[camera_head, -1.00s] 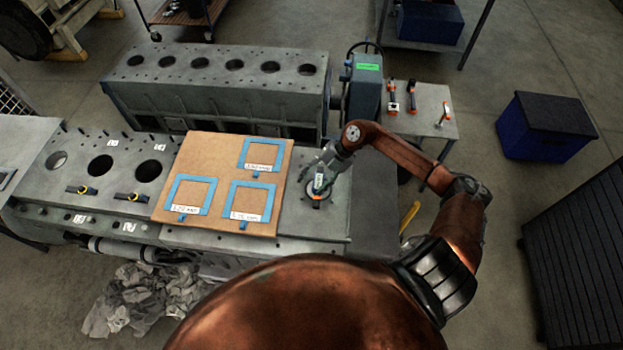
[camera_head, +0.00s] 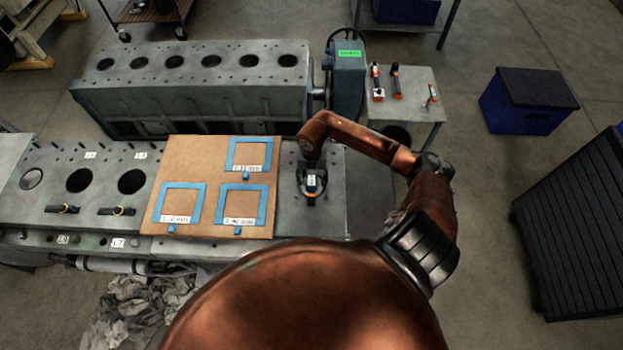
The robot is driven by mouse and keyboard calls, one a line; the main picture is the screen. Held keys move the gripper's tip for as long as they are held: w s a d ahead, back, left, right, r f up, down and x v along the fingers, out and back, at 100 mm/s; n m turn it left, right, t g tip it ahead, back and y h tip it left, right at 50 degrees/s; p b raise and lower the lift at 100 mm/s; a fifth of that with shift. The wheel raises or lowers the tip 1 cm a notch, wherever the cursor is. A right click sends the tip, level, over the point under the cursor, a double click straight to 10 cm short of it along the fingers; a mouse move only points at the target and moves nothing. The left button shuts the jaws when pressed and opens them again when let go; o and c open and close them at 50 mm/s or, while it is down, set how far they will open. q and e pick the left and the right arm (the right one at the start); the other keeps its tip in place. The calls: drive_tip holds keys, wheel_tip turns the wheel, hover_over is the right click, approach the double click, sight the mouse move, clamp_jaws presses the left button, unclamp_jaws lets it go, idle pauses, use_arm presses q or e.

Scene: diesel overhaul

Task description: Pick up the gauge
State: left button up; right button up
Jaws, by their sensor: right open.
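My right gripper (camera_head: 311,197) points down over the bare grey deck to the right of the brown board. Its jaws are open around or just above a small dark thing with a pale face (camera_head: 311,181), which looks like the gauge. The gripper hides much of it, and I cannot tell whether the fingers touch it. My left gripper is not in view.
The brown board (camera_head: 210,178) with blue taped frames lies left of the gripper. An engine block (camera_head: 190,95) stands behind. A side table (camera_head: 415,103) holds several orange-black tools.

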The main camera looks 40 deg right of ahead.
drive_tip(key=shift+f, duration=0.55)
drive_tip(key=c, duration=0.4)
drive_tip(key=shift+c, duration=1.3)
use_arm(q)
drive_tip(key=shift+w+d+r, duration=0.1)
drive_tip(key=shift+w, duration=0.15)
use_arm(e)
drive_tip(key=shift+r, duration=0.1)
clamp_jaws()
